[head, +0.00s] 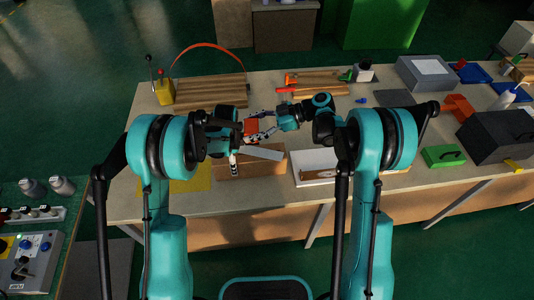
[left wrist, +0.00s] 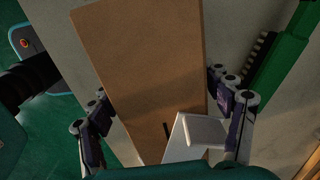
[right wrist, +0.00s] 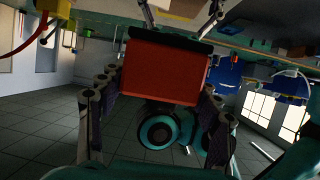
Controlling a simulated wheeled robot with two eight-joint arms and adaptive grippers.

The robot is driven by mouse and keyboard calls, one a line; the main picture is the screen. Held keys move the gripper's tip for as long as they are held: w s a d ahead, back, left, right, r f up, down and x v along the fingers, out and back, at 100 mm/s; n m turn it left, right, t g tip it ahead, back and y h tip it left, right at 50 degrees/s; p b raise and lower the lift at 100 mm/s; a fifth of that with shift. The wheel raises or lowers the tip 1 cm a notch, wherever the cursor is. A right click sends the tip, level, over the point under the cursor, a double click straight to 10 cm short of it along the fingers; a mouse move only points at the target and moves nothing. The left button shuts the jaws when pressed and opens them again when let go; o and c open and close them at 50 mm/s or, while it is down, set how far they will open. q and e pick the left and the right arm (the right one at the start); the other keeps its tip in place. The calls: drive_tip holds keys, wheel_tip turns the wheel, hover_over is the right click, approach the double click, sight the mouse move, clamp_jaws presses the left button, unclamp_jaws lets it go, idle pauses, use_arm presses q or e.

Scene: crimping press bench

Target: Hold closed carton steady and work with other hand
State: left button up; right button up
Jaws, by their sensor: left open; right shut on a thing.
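The brown carton (head: 236,168) lies on the bench in front of me, and its flat brown face (left wrist: 140,70) fills the middle of the left wrist view. A pale flat piece (head: 265,153) lies over the carton's top; it also shows in the left wrist view (left wrist: 190,135). My left gripper (left wrist: 162,115) is open, its fingers at either side of the carton's face; I cannot tell if they touch it. My right gripper (head: 252,126) is shut on a red-orange block (right wrist: 166,72) just behind the carton. In the head view, my left arm partly hides the carton.
Wooden boards (head: 210,92), a yellow block with levers (head: 164,92) and a grey box (head: 425,72) stand farther back. A green case (head: 442,156) sits at the right.

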use_arm(q)
drive_tip(key=o, duration=0.5)
wheel_tip(320, 180, up, 8)
idle(0.6)
idle(0.4)
